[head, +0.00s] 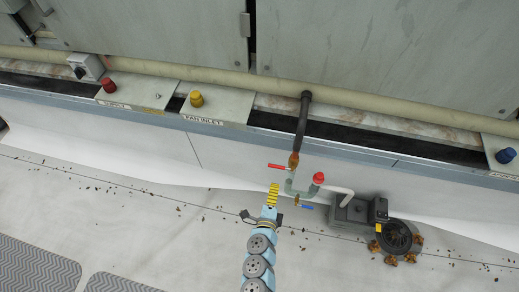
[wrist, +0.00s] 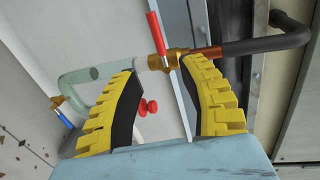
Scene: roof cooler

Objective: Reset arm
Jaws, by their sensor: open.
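My gripper (head: 272,194) is at the lower middle of the head view, in front of the pipe work on the cooler. In the wrist view its yellow fingers with black pads (wrist: 165,108) are spread apart with nothing between them touching the pads. Beyond the fingers is a brass valve with a red lever (wrist: 157,35), which also shows in the head view (head: 278,166). A clear curved pipe (wrist: 90,90) leads from it to a blue-handled valve (wrist: 62,118). A red round knob (wrist: 148,107) shows farther back between the fingers.
A grey pump (head: 352,212) and a black round drain (head: 397,236) with brown leaf clumps lie right of the pipes. A black pipe (head: 302,120) runs up to the cooler. Red (head: 109,85), yellow (head: 196,98) and blue (head: 505,155) knobs line the ledge.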

